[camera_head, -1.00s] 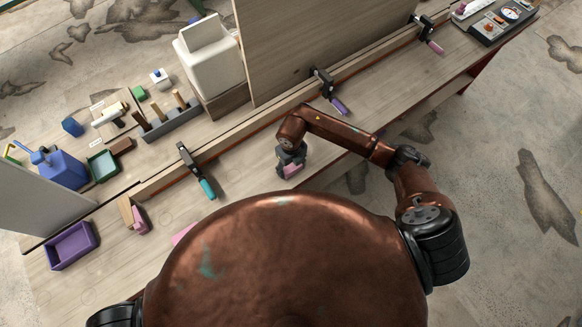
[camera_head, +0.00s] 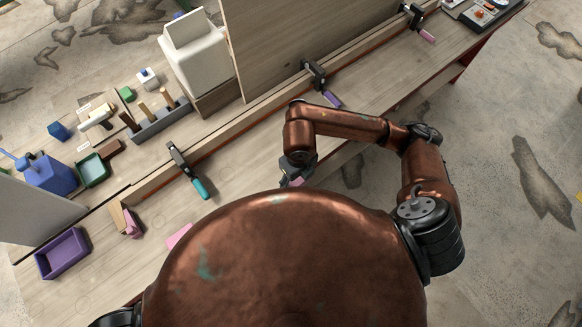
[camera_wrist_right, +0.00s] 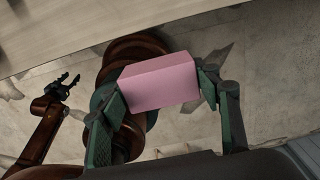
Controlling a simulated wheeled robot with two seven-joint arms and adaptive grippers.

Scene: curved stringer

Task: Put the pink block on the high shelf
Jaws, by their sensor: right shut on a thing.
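The pink block (camera_wrist_right: 158,82) is held between the two dark green fingers of my right gripper (camera_wrist_right: 160,95) in the right wrist view. In the head view the right gripper (camera_head: 296,173) is near the bench's front edge, and my body hides part of it and most of the block (camera_head: 297,182). My left gripper (camera_wrist_right: 68,83) shows at the left of the wrist view, its fingers apart and empty. I cannot make out a high shelf for certain; a tall upright wooden panel (camera_head: 290,45) stands behind the bench.
The bench (camera_head: 240,165) carries several clamps, one with a teal handle (camera_head: 200,188) and one with a purple handle (camera_head: 332,99). A purple tray (camera_head: 63,252), a wood-and-pink piece (camera_head: 127,221) and a flat pink piece (camera_head: 179,236) lie to the left. Floor is open at right.

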